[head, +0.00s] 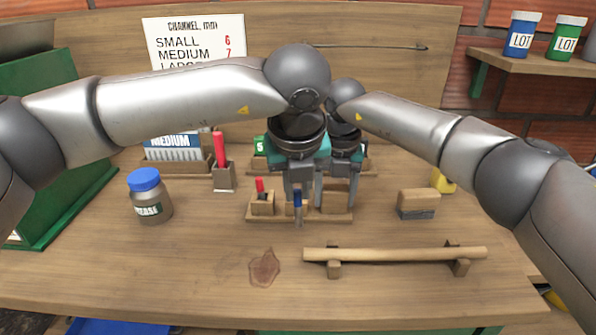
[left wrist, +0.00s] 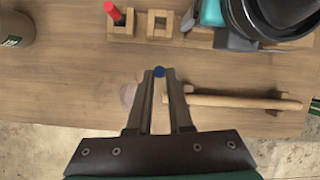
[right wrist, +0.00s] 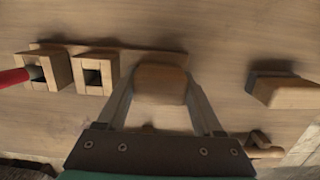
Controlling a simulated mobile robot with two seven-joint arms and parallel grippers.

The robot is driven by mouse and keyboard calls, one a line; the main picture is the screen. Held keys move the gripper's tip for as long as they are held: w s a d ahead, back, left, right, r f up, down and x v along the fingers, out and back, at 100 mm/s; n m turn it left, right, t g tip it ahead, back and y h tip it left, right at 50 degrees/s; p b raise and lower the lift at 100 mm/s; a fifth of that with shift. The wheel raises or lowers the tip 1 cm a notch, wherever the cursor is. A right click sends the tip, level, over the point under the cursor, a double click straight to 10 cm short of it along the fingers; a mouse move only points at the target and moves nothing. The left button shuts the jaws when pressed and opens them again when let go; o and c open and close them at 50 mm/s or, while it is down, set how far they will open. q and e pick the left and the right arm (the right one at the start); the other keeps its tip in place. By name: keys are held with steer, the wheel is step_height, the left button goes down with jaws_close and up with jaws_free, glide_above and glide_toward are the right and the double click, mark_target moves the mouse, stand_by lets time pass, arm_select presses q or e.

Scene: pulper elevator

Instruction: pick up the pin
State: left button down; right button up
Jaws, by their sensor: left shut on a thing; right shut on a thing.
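A pin with a blue handle and grey lower end (head: 298,199) is held by my left gripper (head: 298,190), in front of the small wooden rack. Its round blue top (left wrist: 159,71) shows between the fingertips in the left wrist view. The rack (head: 285,217) has a socket holding a red-handled piece (head: 260,185) and an empty socket (right wrist: 93,77). My right gripper (head: 336,190) is shut on the rack's wooden end block (right wrist: 160,82), fingers on either side of it. The head view partly hides this block behind my grippers.
A wooden rod (head: 400,254) lies on two supports at the front right. A grease jar (head: 150,198) stands at left, near a holder with a red-handled tool (head: 219,150). A wooden block with a grey base (head: 416,205) sits at right. A brown stain (head: 264,268) marks the front.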

arm_select(q)
steer(key=s, duration=0.9)
step_height(320, 180, up, 9)
stand_by(1.7)
steer(key=shift+s, duration=0.1)
arm_select(e)
steer(key=o, duration=1.5)
